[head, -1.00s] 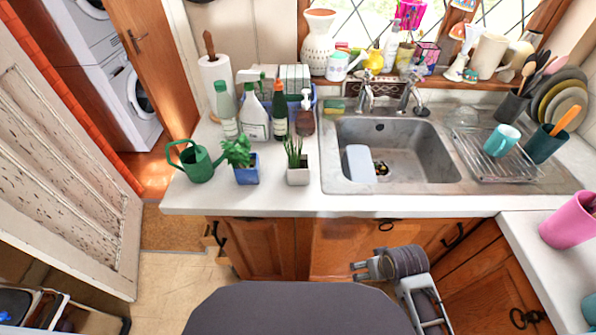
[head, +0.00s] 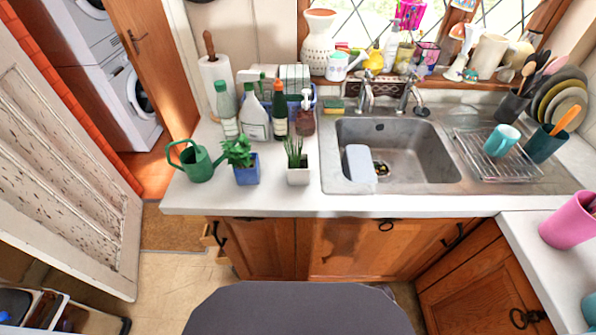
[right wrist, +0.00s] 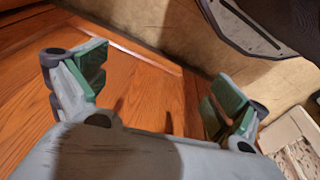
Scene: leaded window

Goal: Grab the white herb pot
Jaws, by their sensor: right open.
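The white herb pot (head: 298,175) stands upright on the counter left of the sink, with thin green leaves rising from it. A blue pot with a leafy herb (head: 246,175) stands just to its left. My right gripper (right wrist: 160,88) shows in the right wrist view, open and empty, its green-padded fingers wide apart in front of a wooden cabinet door. It is out of the head view, and the white pot is out of the right wrist view. My left gripper is in neither view.
A green watering can (head: 197,162) stands at the counter's left end. Bottles, including a white spray bottle (head: 255,120), stand behind the pots. The sink (head: 425,160) is to the right. Bare counter (head: 270,200) lies in front of the pots.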

